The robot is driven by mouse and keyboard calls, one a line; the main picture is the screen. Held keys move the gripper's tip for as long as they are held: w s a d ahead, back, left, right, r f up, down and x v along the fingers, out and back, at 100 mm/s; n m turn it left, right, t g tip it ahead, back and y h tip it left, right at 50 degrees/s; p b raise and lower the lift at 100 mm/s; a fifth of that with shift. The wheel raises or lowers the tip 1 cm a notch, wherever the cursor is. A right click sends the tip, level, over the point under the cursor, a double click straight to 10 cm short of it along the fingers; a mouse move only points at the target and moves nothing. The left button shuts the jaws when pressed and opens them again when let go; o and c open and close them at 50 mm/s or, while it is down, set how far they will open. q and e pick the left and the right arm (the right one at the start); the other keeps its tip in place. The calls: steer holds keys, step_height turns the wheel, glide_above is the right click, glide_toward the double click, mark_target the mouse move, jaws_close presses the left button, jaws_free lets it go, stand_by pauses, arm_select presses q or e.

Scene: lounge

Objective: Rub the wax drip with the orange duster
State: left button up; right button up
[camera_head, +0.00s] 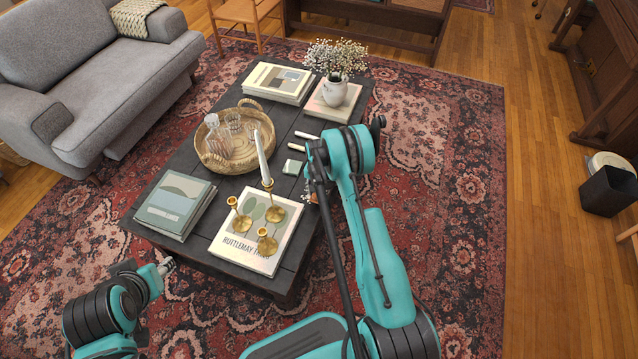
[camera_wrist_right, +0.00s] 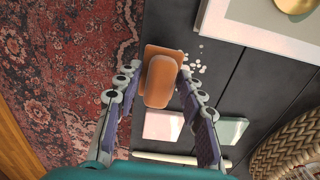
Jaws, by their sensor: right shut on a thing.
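The orange duster (camera_wrist_right: 161,84) is a rounded block between the fingers of my right gripper (camera_wrist_right: 158,72) in the right wrist view. The gripper is shut on it. The wax drip (camera_wrist_right: 194,66) shows as a cluster of small whitish drops on the dark table, right beside the duster's right edge; the duster may cover part of it. I cannot tell whether the duster touches the tabletop. In the head view my right arm mostly hides this spot at the table's right edge. My left gripper (camera_head: 166,265) is off the table's front left corner, too small to read its fingers.
The dark table (camera_head: 185,160) carries a book with brass candlesticks (camera_head: 268,185) and a tall candle left of my right arm. A wicker tray (camera_head: 215,163), more books and a flower vase (camera_head: 334,92) stand further off. A pale green box (camera_wrist_right: 233,130) lies near the gripper.

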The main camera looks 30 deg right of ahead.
steer(key=shift+d+r, duration=0.1)
steer(key=shift+r, duration=0.85)
steer(key=shift+r+p, duration=0.85)
steer(key=shift+r, duration=0.75)
